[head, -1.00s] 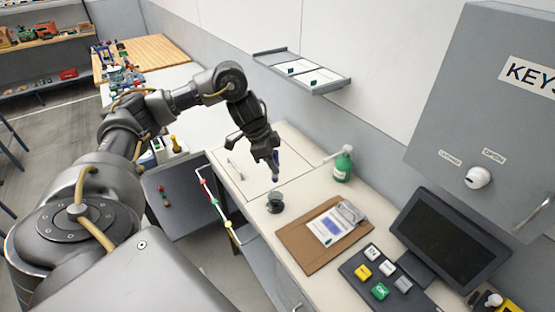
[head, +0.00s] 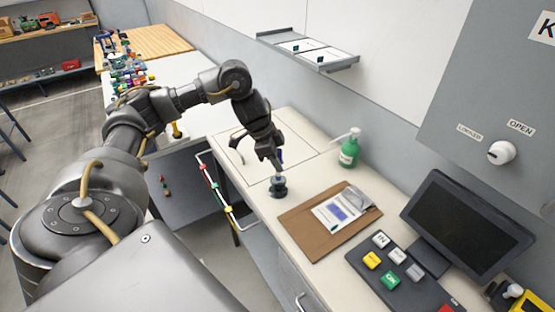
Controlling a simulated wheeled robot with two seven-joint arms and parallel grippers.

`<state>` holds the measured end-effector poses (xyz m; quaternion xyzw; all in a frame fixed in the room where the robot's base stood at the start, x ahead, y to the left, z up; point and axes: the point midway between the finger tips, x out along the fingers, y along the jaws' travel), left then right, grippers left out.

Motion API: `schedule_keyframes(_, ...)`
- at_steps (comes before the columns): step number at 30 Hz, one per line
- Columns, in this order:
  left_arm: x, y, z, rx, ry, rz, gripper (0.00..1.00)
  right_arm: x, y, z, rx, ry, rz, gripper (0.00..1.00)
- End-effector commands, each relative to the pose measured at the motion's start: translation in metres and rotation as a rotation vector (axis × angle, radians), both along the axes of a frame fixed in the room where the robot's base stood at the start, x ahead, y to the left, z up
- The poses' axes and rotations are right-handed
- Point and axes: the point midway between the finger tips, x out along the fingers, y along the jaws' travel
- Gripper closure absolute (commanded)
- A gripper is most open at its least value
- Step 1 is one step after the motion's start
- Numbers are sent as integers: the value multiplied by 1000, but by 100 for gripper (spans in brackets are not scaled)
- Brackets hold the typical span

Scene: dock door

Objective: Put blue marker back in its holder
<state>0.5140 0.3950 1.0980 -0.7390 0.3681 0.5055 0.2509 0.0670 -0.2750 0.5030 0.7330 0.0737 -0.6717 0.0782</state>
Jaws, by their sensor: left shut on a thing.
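My left gripper (head: 274,165) points down over the counter and is shut on the blue marker (head: 280,156). Only a short blue part of the marker shows beside the fingers. The small dark round holder (head: 278,188) stands on the counter just below the fingertips. The marker's lower end is hidden, so I cannot tell whether it is inside the holder or just above it. My right gripper is not in view.
A brown clipboard (head: 304,236) with papers lies right of the holder. A green bottle (head: 349,152) stands behind. A keypad (head: 398,270) and dark screen (head: 467,222) are at the right. A rail with coloured beads (head: 216,190) runs along the counter's front edge.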

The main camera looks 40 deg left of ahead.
Motion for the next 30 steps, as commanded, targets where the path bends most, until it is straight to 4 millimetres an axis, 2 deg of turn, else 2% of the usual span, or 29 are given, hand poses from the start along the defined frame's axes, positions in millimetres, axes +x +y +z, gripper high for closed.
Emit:
schedule_keyframes(3, 0, 0, -13, 0, 2, 1, 100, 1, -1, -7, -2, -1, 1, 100)
schedule_keyframes(12, 0, 0, -33, 0, 0, 0, 100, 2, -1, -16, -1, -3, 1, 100)
schedule_keyframes(30, 0, 0, -36, 0, 0, 0, 100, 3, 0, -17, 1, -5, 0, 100)
